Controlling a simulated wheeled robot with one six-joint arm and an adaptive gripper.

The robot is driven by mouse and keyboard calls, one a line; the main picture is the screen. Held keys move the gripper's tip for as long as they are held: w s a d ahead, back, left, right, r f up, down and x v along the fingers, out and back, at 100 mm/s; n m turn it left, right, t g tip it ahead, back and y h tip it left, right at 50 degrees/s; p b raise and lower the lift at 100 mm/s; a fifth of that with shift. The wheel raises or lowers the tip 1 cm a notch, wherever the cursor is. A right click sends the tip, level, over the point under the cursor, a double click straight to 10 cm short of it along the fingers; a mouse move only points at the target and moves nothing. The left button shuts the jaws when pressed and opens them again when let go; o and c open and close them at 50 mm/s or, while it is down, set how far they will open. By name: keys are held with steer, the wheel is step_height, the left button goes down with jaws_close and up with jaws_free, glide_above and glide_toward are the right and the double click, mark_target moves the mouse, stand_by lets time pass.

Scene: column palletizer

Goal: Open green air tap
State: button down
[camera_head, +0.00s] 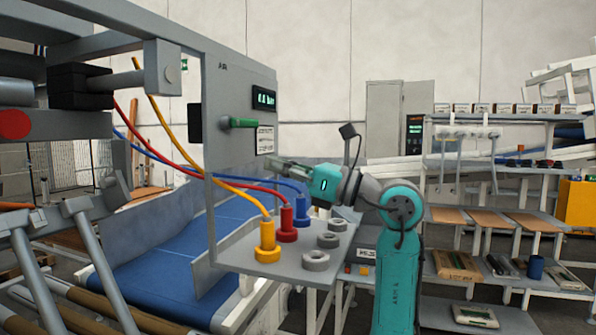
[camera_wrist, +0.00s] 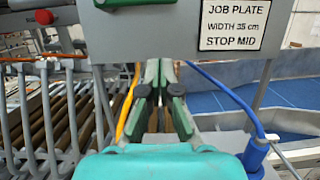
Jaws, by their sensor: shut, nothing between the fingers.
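The green air tap (camera_head: 240,122) is on the grey panel under the "AIR" label. Its lever lies roughly level in the head view, pointing right. In the wrist view only a bit of green (camera_wrist: 122,3), apparently the tap, shows at the top edge; the rest is cut off. My gripper (camera_head: 273,164) is below and to the right of the tap, apart from it, in front of the panel's lower part. In the wrist view my gripper (camera_wrist: 162,72) is shut and empty, its fingers pointing in under the panel's lower edge.
A job plate label (camera_wrist: 231,25) and a small display (camera_head: 264,100) are on the panel. Yellow (camera_head: 267,243), red (camera_head: 288,220) and blue (camera_head: 302,210) hose plugs stand on a grey shelf below, beside several grey rings. A blue conveyor (camera_head: 160,255) runs behind.

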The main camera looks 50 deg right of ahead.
mark_target(245, 123)
steer(key=x, duration=0.3)
steer(key=shift+w+a+r, duration=0.1)
steer(key=shift+w+a, duration=0.05)
steer(key=shift+w, duration=0.05)
steer(key=shift+s+r, duration=0.2)
steer(key=shift+r, duration=1.75)
